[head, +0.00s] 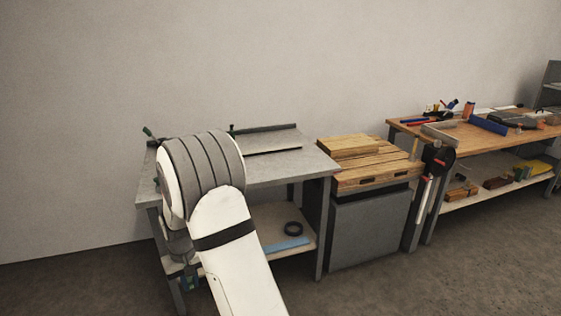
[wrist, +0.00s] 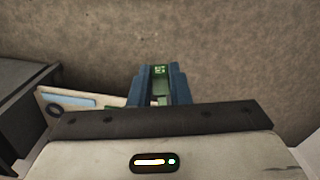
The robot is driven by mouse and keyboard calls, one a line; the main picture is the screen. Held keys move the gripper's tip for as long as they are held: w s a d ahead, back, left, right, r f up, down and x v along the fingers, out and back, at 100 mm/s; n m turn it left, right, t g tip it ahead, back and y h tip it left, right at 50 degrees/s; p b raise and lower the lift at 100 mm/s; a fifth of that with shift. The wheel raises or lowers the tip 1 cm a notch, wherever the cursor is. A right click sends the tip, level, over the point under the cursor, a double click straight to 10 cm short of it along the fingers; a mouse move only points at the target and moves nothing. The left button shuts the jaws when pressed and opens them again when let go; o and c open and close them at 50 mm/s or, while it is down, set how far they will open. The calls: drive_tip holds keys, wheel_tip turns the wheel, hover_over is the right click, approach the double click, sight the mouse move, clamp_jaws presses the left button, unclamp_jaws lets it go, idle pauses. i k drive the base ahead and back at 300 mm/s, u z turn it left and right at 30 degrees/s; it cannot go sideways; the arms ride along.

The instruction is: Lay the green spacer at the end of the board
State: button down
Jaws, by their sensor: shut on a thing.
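My gripper (wrist: 160,84) shows in the wrist view with its blue fingers shut on the green spacer (wrist: 159,71), a small green piece with pale marks. The fingers hide part of it. The floor lies beyond them. In the head view my gripper (head: 188,282) is low by the left front of the grey table, mostly hidden behind my arm.
The grey table (head: 300,164) has a dark bar (head: 265,128) at its back and small green items at its back left. Its lower shelf holds a black ring (head: 293,228) and a light blue strip (head: 286,244). A wood-topped cabinet and a cluttered workbench stand to the right.

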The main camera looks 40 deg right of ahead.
sight(259, 151)
drive_tip(key=z, duration=1.05)
drive_tip(key=i, duration=1)
drive_tip(key=z, duration=0.1)
